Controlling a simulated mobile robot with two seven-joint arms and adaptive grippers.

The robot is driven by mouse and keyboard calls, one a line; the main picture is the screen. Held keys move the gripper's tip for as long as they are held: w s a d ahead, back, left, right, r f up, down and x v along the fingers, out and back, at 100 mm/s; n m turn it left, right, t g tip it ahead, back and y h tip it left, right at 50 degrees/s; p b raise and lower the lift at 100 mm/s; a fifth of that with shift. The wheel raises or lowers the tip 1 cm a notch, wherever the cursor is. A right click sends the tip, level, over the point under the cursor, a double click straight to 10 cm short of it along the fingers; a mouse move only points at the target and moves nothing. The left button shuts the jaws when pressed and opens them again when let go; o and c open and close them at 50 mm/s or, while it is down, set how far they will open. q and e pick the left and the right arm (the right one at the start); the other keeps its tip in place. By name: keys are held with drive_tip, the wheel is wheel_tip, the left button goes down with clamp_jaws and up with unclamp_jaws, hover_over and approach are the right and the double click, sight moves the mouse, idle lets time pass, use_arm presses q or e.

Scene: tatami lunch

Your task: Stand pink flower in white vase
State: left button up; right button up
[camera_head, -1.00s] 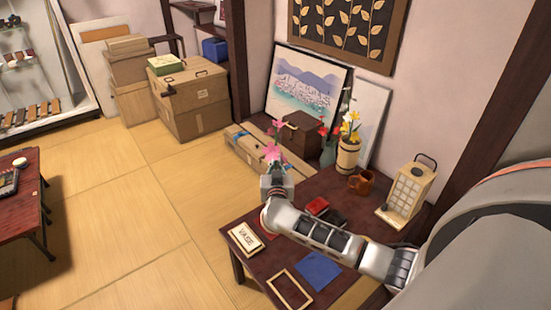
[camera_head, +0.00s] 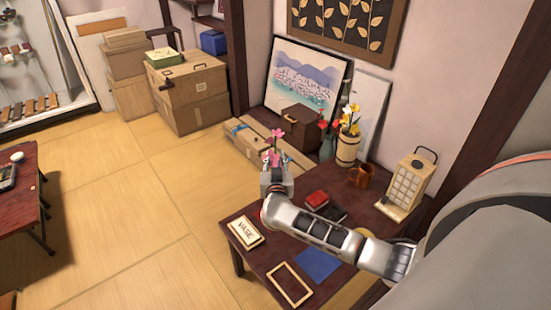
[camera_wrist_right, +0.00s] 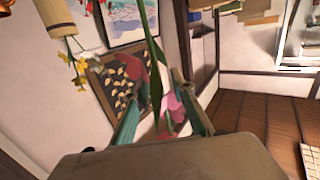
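My right gripper (camera_head: 275,173) is raised above the far left part of the dark table (camera_head: 222,214). It is shut on the pink flower (camera_head: 277,139), whose pink petals show above and at the fingers. In the right wrist view, the green stem (camera_wrist_right: 153,70) runs up between the two fingers and a pink petal (camera_wrist_right: 174,106) shows near them. I cannot make out a white vase in either view; my arm covers part of the table. My left gripper is not in view.
A grey-green vase (camera_head: 327,149) with red flowers and a wooden bucket (camera_head: 347,152) with yellow flowers stand at the back. A brown mug (camera_head: 361,177), a lantern (camera_head: 405,186), red box (camera_head: 317,198), blue cloth (camera_head: 318,264) and empty frame (camera_head: 289,285) sit on the table.

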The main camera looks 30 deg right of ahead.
drive_tip(key=v, duration=1.2)
idle(0.8)
drive_tip(key=s+a+r+n+t+y+p, duration=0.1)
drive_tip(key=s+a+n+t+y, duration=0.25)
drive_tip(key=a+y, duration=0.35)
drive_tip(key=s+a+n+t+y, duration=0.2)
drive_tip(key=s+a+n+y, duration=0.3)
drive_tip(key=a, duration=0.4)
drive_tip(key=s+f+n+g, duration=0.2)
drive_tip(key=s+f+g, duration=0.7)
drive_tip(key=s+f, duration=0.7)
wheel_tip(320, 180, down, 2)
drive_tip(key=shift+a+f+p, duration=0.1)
drive_tip(key=shift+a+p, duration=0.1)
drive_tip(key=shift+p, duration=0.25)
